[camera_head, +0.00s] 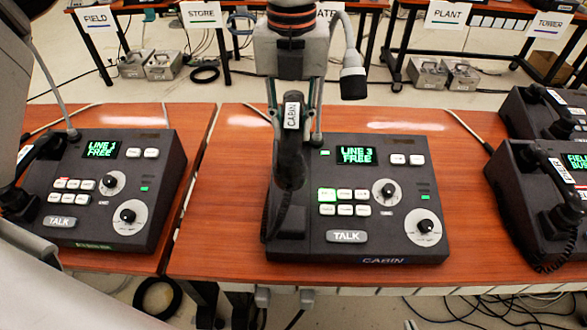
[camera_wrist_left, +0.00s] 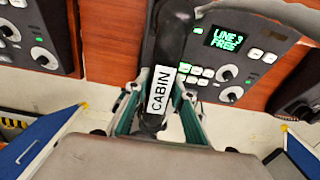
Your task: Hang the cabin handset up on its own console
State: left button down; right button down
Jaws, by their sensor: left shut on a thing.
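The black cabin handset (camera_head: 291,165), with a white CABIN label, is in my left gripper (camera_head: 293,138). The left wrist view shows my left gripper's fingers (camera_wrist_left: 158,122) on both sides of the handset (camera_wrist_left: 172,45) near its label. The cabin console (camera_head: 395,180) stands on the wooden table, its screen reading LINE 3 FREE and one green key lit. The handset lies lengthwise over the left side of this console, where the cradle is mostly hidden beneath it. I cannot tell whether it touches the cradle. My right gripper is not in view.
Another console (camera_head: 120,190), reading LINE 1 FREE, stands on the left table. More consoles with handsets (camera_head: 565,205) stand close at the right edge. A gooseneck microphone (camera_head: 352,75) rises behind the cabin console. Bare wood (camera_head: 480,245) lies right of the cabin console.

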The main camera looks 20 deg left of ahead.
pick_arm(q)
notch_tip(320, 180, down, 8)
jog(key=shift+r+b, duration=0.2)
jog(key=shift+b, duration=0.15)
jog(key=shift+f, duration=1.95)
pick_arm(e)
jog(key=shift+w+d+f, duration=0.2)
jog(key=shift+w+d, duration=0.05)
jog(key=shift+w, duration=0.25)
pick_arm(q)
jog(key=shift+f, duration=0.1)
jog(key=c, duration=1.7)
grip_release()
